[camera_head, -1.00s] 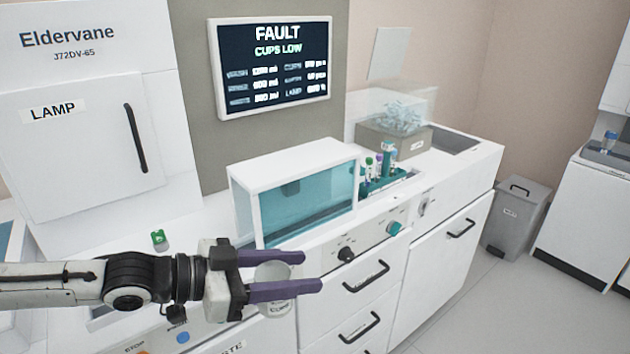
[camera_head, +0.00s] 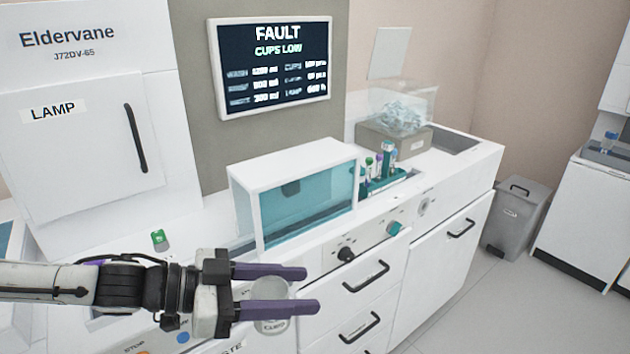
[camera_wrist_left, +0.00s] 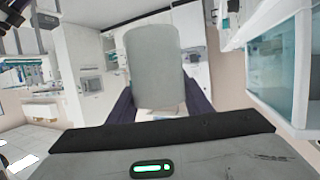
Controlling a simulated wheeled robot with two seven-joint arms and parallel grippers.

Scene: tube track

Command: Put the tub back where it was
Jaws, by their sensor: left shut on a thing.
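In the left wrist view the tub (camera_wrist_left: 155,68) stands out as a pale grey rounded shape between the fingers. My right gripper is not in view.
A teal-windowed box (camera_head: 305,205) stands on the bench just behind the gripper. A tube rack (camera_head: 385,182) and a clear-topped bin (camera_head: 395,135) are farther right. A small green item (camera_head: 159,239) lies on the left counter. The wall screen (camera_head: 273,62) reads "FAULT CUPS LOW".

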